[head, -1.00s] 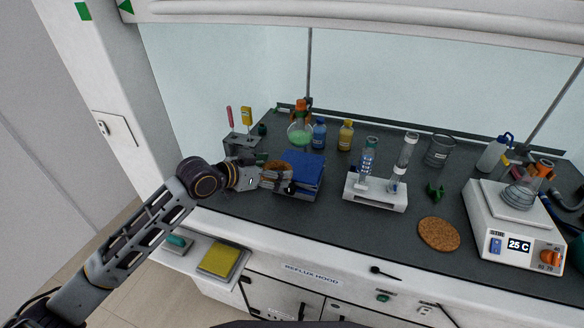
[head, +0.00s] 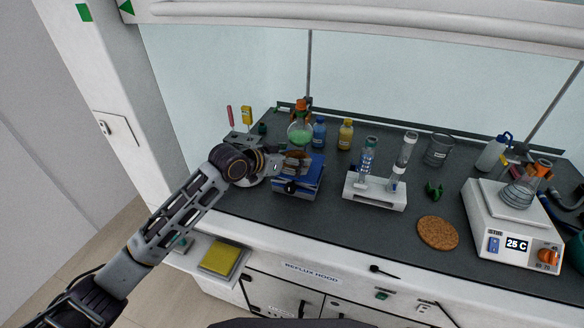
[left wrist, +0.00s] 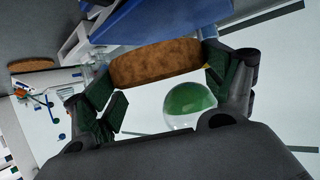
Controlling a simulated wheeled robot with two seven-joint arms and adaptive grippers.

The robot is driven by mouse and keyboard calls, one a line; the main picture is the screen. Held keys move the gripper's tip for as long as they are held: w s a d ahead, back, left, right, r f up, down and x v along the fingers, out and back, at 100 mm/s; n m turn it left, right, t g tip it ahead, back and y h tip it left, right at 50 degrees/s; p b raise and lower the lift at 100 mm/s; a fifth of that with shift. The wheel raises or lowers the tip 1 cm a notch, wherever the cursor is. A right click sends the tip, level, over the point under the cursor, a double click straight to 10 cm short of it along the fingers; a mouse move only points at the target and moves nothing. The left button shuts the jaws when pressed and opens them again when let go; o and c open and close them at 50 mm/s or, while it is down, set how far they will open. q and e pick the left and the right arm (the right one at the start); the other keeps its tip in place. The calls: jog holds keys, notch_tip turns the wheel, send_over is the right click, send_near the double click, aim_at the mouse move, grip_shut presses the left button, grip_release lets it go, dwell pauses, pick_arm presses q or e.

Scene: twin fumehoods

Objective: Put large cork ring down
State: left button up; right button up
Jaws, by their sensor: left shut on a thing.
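My left gripper (head: 293,166) is over the blue lab jack (head: 313,172) in the head view. It is shut on the large cork ring (left wrist: 155,63), which shows as a brown cork piece between the fingers in the left wrist view. In the head view only a little of the ring (head: 295,154) shows, above the jack's top. I cannot tell whether the ring touches the jack. My right gripper is not in view.
A round flask of green liquid (head: 300,133) stands just behind the jack, with blue (head: 319,133) and yellow (head: 345,135) bottles to its right. A white rack (head: 375,192) stands right of the jack. A flat cork disc (head: 438,233) lies nearer the hotplate (head: 513,225).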

pick_arm(q)
jog(key=shift+f, duration=1.85)
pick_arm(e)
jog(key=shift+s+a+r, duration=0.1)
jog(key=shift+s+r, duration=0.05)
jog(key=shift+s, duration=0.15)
pick_arm(q)
jog(key=o, duration=0.9)
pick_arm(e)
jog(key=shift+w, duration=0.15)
pick_arm(q)
jog(key=shift+r, duration=0.1)
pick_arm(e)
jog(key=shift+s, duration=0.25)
